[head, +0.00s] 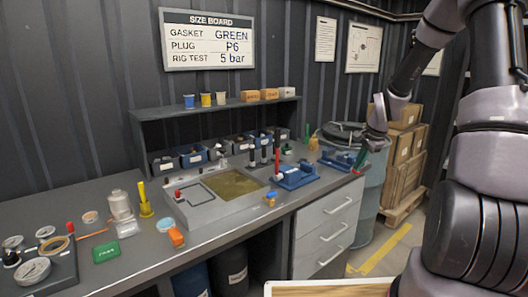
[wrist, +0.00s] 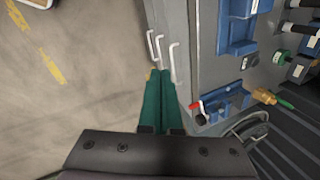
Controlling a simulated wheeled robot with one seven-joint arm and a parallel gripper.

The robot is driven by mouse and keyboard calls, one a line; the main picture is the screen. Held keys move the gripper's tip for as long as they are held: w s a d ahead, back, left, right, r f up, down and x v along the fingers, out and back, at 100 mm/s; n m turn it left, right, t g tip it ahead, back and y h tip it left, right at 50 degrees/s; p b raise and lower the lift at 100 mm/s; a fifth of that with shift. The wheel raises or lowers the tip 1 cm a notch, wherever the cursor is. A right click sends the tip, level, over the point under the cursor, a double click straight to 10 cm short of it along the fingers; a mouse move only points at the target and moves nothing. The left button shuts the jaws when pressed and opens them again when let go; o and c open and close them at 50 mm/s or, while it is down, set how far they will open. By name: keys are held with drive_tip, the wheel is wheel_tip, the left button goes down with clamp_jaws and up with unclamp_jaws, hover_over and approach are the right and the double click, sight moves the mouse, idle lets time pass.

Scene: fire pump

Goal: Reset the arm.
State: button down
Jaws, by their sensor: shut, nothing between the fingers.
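My arm (head: 400,85) comes in from the right side of the head view and reaches over the right end of the workbench. My gripper (head: 360,160) points downward there, near the small blue fixture at the bench end. In the wrist view my gripper (wrist: 158,75) shows as two long green fingers lying together, with nothing between them. Below the fingers in that view are the floor and the front of the drawer unit.
The grey workbench (head: 120,245) holds a sunken tray (head: 232,184), blue fixtures (head: 295,177) and loose parts. The small blue fixture (wrist: 226,103) with a red handle is close right of my fingers. A drum (head: 370,205) and boxes (head: 400,155) stand beyond the bench.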

drive_tip(key=s+a+r+n+t+h, duration=0.1)
drive_tip(key=s+a+r+n, duration=0.15)
drive_tip(key=s+r, duration=0.55)
drive_tip(key=s+a+r+n+t, duration=0.1)
drive_tip(key=s+a+r+n, duration=0.3)
drive_tip(key=r, duration=0.7)
drive_tip(key=s+r+n, duration=0.1)
drive_tip(key=s+r, duration=0.1)
drive_tip(key=s, duration=0.3)
drive_tip(key=s+a+r+n+t+y, duration=0.1)
drive_tip(key=s+r, duration=0.2)
drive_tip(key=s, duration=0.3)
drive_tip(key=s+r+n, duration=0.1)
drive_tip(key=s+r, duration=0.1)
drive_tip(key=s, duration=0.3)
drive_tip(key=shift+s+a+r+t, duration=0.3)
drive_tip(key=shift+a+r, duration=0.1)
drive_tip(key=shift+a+y, duration=0.1)
drive_tip(key=shift+y, duration=0.2)
